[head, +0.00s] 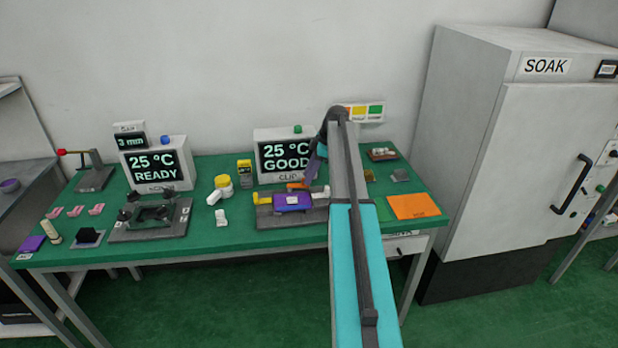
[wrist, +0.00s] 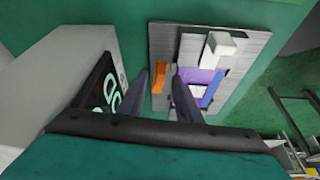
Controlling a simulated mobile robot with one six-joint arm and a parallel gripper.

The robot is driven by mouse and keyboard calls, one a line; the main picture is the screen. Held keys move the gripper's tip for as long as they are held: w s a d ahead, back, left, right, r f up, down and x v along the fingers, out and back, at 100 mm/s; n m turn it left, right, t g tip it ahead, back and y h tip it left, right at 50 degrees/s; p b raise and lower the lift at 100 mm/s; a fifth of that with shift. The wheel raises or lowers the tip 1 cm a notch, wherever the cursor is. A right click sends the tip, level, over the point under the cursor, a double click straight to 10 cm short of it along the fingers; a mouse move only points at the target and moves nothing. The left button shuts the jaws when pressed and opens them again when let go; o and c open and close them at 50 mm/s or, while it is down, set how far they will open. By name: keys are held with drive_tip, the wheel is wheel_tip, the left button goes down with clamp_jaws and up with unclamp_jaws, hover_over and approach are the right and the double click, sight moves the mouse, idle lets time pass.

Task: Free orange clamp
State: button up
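The orange clamp (head: 297,186) sits at the back edge of the grey fixture plate (head: 285,221), behind a purple block (head: 293,203) with a white label. A yellow clamp (head: 263,198) is at the plate's left end. In the wrist view, the orange clamp (wrist: 160,78) lies on the plate beyond my fingertips, and the purple block is partly hidden by my right finger. My gripper (wrist: 160,75) is open, with its two dark fingers apart and nothing between them. In the head view, my gripper (head: 316,165) hangs just above and right of the orange clamp, partly hidden by my arm.
A display box reading GOOD (head: 285,157) stands close behind the fixture, near my gripper's left side in the wrist view. An orange sheet (head: 413,206) lies at right. The SOAK cabinet (head: 520,160) stands beyond.

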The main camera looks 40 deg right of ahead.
drive_tip(key=b+v, duration=0.2)
drive_tip(key=v, duration=1)
drive_tip(key=shift+s+r, duration=0.15)
drive_tip(key=shift+d, duration=0.1)
